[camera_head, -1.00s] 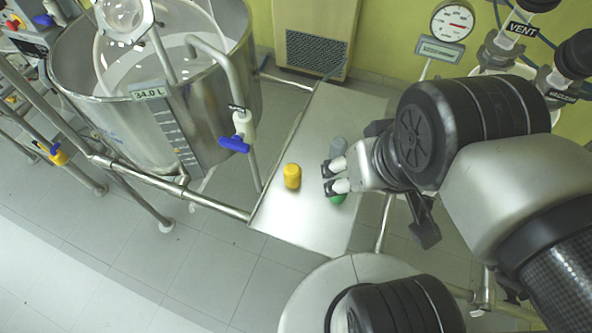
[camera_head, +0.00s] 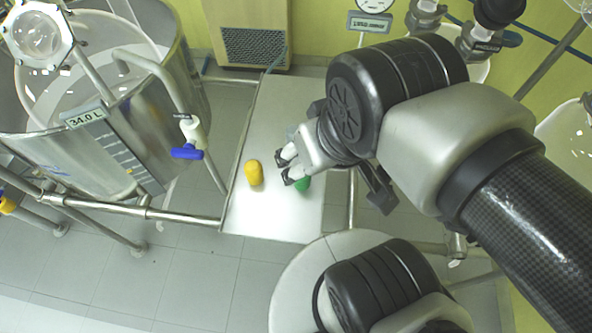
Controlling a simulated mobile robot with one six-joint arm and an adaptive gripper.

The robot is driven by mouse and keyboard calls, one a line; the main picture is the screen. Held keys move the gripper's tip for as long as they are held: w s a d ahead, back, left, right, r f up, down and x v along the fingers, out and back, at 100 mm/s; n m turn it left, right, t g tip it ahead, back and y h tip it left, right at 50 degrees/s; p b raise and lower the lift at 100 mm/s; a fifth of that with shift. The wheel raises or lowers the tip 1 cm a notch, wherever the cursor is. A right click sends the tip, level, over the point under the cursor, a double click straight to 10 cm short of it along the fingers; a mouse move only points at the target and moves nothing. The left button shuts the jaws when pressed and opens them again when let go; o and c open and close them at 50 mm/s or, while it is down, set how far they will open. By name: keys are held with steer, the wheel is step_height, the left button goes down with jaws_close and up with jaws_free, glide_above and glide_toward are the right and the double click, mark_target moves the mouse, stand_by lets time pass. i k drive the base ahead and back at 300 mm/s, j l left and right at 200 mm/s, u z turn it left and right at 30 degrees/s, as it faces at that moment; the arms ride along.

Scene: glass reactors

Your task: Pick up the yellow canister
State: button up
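The yellow canister (camera_head: 254,174) stands upright on a pale metal shelf (camera_head: 262,215), left of my gripper. My gripper (camera_head: 287,170) points left toward it, with its two black-tipped fingers apart and nothing between them. The fingertips are a short way right of the canister and do not appear to touch it. A green canister (camera_head: 303,184) is partly hidden beneath my gripper. A grey object (camera_head: 292,131) shows just behind the gripper, mostly covered.
A large steel vessel (camera_head: 150,130) with a blue-handled valve (camera_head: 187,152) stands left of the shelf. A metal rail (camera_head: 130,208) runs along its front. A vented cabinet (camera_head: 253,45) stands behind. The shelf's front part is clear.

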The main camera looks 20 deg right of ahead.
mark_target(253, 169)
steer(key=j+z, duration=0.35)
steer(key=j, duration=0.2)
steer(key=j+z, duration=0.3)
steer(key=j, duration=0.25)
steer(key=k+j+z, duration=0.2)
steer(key=j+z, duration=0.15)
steer(key=j, duration=0.15)
